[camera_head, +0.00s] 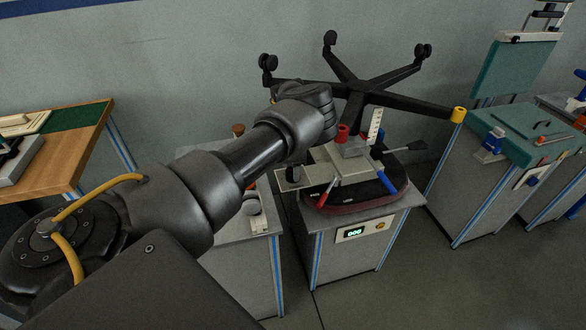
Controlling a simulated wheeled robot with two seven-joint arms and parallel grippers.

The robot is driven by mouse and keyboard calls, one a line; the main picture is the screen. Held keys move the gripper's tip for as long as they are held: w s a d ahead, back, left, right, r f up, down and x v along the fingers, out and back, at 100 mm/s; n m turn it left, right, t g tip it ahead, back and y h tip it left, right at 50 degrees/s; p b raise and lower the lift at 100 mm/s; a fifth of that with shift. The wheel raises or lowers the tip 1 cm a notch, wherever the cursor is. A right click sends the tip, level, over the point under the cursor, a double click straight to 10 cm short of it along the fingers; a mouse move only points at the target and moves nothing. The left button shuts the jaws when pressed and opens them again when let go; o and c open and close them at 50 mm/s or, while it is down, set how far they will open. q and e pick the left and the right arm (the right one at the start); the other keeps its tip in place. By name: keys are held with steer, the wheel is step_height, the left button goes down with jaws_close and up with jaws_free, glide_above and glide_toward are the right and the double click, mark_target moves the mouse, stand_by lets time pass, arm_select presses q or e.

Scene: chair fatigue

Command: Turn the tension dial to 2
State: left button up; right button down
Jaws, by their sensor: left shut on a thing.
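An upturned chair seat (401,196) lies on the grey test stand, with a light metal mechanism (352,173) on top. My left arm reaches in from the left and its wrist bends down over the left side of the mechanism. My left gripper (293,171) is mostly hidden behind my forearm and wrist. It is shut at the mechanism's left end, where the tension dial seems to be. The dial's face and its numbers cannot be read. My right gripper is out of view.
A black five-legged chair base (366,88) stands out above the mechanism, close to my wrist. A red-tipped lever (325,190), a blue-tipped lever (385,185) and a black paddle lever (407,146) stick out. The stand's display (355,232) reads 000. A teal-topped bench (530,139) is at right.

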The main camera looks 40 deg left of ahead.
arm_select(q)
steer(key=o, duration=1)
steer(key=shift+r+b, duration=0.5)
steer(key=shift+r, duration=4.95)
